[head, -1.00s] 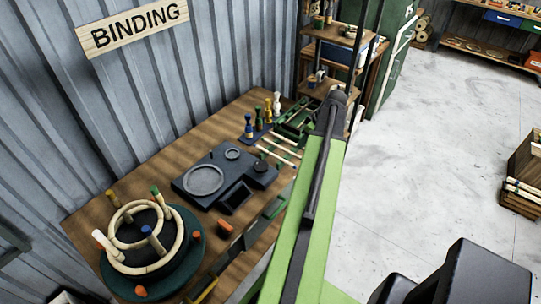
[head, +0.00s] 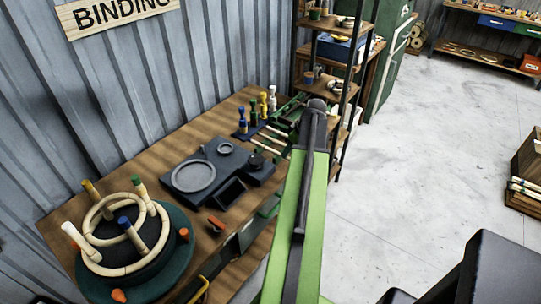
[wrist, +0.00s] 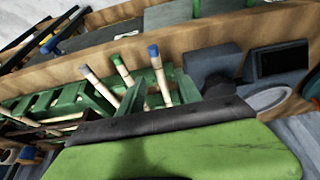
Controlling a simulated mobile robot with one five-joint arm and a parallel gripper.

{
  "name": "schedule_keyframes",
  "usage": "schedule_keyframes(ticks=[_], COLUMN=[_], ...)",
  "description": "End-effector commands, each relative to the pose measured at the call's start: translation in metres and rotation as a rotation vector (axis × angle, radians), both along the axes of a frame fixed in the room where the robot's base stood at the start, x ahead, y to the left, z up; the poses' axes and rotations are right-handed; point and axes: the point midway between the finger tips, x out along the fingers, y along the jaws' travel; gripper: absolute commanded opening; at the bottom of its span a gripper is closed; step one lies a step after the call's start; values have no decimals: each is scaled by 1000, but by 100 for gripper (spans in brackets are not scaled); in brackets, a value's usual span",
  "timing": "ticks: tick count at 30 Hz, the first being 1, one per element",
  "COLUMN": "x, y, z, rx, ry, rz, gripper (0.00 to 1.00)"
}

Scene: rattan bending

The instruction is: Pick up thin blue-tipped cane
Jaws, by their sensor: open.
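In the wrist view, a blue-tipped cane (wrist: 160,76) lies with its pale shaft over a green slotted rack (wrist: 72,103), its blue tip toward the top of the picture. A grey-tipped cane (wrist: 104,88) and another pale cane (wrist: 125,74) lie beside it in the rack. In the head view, several pale canes (head: 268,143) lie at the rack (head: 288,112), too small to tell the tip colours. My green arm crosses the front of both views and covers part of the rack.
The wooden bench (head: 225,115) stands against a corrugated wall. It carries a dark tray fixture (head: 194,177), small coloured pegs (head: 254,116) and a round jig (head: 180,265) with pale rings. A shelf (head: 335,55) stands behind the rack.

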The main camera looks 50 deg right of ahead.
Motion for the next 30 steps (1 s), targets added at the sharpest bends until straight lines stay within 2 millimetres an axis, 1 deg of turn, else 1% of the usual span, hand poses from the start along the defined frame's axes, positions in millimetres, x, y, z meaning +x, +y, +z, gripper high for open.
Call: schedule_keyframes(ticks=[1, 4, 6, 12, 21, 22, 30], x=[4, 10, 13, 13, 13, 13, 12], y=[-2, -2, -2, -2, -2, -2, -2], z=[-18, -33, -35, -31, -31, -31, -31], rx=[0, 0, 0, 0, 0, 0, 1], ry=[0, 0, 0, 0, 0, 0, 0], rz=[1, -1, -1, -1, -1, -1, -2], gripper=[41, 41, 41, 41, 2, 0, 0])
